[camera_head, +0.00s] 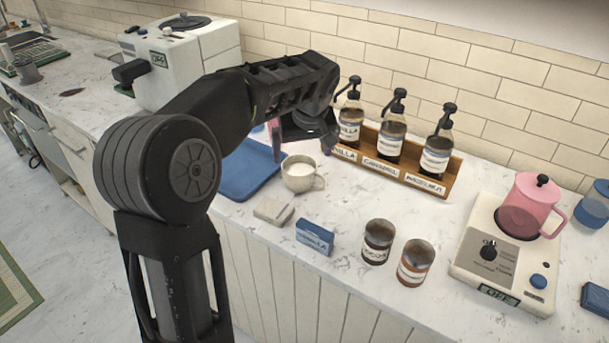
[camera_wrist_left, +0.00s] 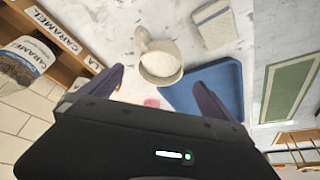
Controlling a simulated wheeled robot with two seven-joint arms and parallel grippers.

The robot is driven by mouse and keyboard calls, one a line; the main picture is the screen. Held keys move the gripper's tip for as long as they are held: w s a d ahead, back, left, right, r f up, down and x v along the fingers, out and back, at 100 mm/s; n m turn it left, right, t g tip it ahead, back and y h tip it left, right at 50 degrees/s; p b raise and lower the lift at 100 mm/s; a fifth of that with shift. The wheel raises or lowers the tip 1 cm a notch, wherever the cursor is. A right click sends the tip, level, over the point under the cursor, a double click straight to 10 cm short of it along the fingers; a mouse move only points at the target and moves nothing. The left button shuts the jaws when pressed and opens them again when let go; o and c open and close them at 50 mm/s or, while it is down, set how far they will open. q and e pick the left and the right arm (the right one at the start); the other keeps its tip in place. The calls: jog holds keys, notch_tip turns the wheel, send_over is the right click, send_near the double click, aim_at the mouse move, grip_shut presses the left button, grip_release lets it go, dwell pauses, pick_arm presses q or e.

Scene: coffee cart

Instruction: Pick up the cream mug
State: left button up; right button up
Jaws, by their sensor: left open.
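The cream mug (camera_head: 299,175) stands upright on the marble counter, by the right edge of a blue tray (camera_head: 246,176). Its handle points right in the head view, and something white shows inside it. My left gripper (camera_head: 304,140) hangs above and behind the mug, pointing down, apart from it. In the left wrist view the mug (camera_wrist_left: 159,62) lies ahead of and between the two open fingers (camera_wrist_left: 160,92), with nothing held. Part of the tray is hidden by my left arm in the head view. My right gripper is not in view.
A wooden rack (camera_head: 398,170) of syrup bottles stands close right of my left gripper. A folded cloth (camera_head: 273,210), a blue box (camera_head: 315,237) and two jars (camera_head: 377,241) sit near the front edge. A pink kettle (camera_head: 529,206) stands on a scale (camera_head: 472,267) at right.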

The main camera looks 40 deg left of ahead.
aim_at(300, 167)
pick_arm(q)
jog(key=x, duration=0.2)
jog(key=shift+w+f, duration=0.15)
jog(key=shift+f, duration=0.2)
jog(key=p+x, duration=0.1)
jog(key=x, duration=0.3)
jog(key=shift+a+f+p, duration=0.2)
jog(key=shift+f+p, duration=0.1)
jog(key=shift+f, duration=0.3)
jog(key=c, duration=1.7)
jog(key=shift+r, duration=0.15)
jog(key=shift+c, duration=0.2)
